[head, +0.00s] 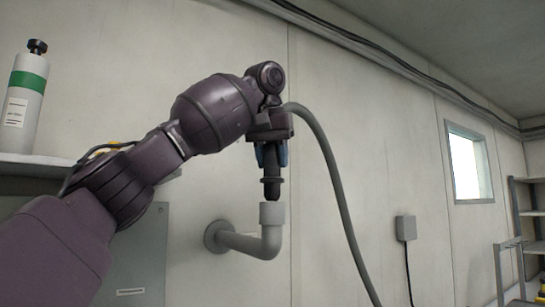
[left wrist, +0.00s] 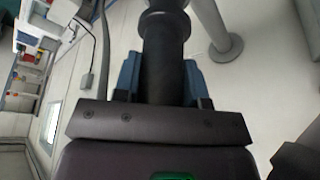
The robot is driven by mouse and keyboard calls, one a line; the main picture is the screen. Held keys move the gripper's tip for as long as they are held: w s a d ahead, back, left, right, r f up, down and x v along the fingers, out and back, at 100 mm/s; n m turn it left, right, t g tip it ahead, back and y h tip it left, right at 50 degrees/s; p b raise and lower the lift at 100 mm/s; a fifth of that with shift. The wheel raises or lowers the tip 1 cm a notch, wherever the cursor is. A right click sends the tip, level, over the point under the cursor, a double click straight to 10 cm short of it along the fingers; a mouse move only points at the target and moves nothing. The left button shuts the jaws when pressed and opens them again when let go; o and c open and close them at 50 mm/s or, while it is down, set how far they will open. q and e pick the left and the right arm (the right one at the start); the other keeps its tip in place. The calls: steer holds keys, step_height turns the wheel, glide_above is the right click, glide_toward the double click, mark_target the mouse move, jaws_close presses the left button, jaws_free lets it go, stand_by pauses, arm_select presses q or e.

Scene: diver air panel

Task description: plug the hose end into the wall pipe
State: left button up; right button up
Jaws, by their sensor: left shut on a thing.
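My left gripper (head: 271,155) reaches in from the left and is shut on the dark hose end (head: 272,188), which points down. The grey hose (head: 335,178) arches out from behind the gripper and hangs to the right. The grey wall pipe (head: 245,243) comes out of the wall and bends up to a lighter upright socket (head: 272,213). The hose end's tip is right at the socket's mouth; I cannot tell whether it is inside. In the left wrist view the blue-grey fingers (left wrist: 165,80) flank the hose end (left wrist: 164,45), with the pipe (left wrist: 215,25) beyond. My right gripper is not in view.
A gas cylinder (head: 24,100) with a green band stands on a shelf (head: 40,160) at the left. A grey panel (head: 140,255) is below it. A small wall box (head: 405,228), a window (head: 468,165) and shelving (head: 520,240) are at the right.

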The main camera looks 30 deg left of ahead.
mark_target(273, 175)
arm_select(q)
steer(key=shift+f+b, duration=1.3)
steer(key=shift+f, duration=0.6)
steer(key=o, duration=1.1)
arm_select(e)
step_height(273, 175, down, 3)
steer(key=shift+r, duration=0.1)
arm_select(q)
steer(key=p+v, duration=0.1)
steer(key=v, duration=0.3)
steer(key=shift+r, duration=0.25)
steer(key=p+v, duration=0.2)
steer(key=v, duration=0.3)
steer(key=shift+s, duration=0.1)
steer(key=shift+s+r, duration=0.3)
steer(key=shift+r, duration=0.3)
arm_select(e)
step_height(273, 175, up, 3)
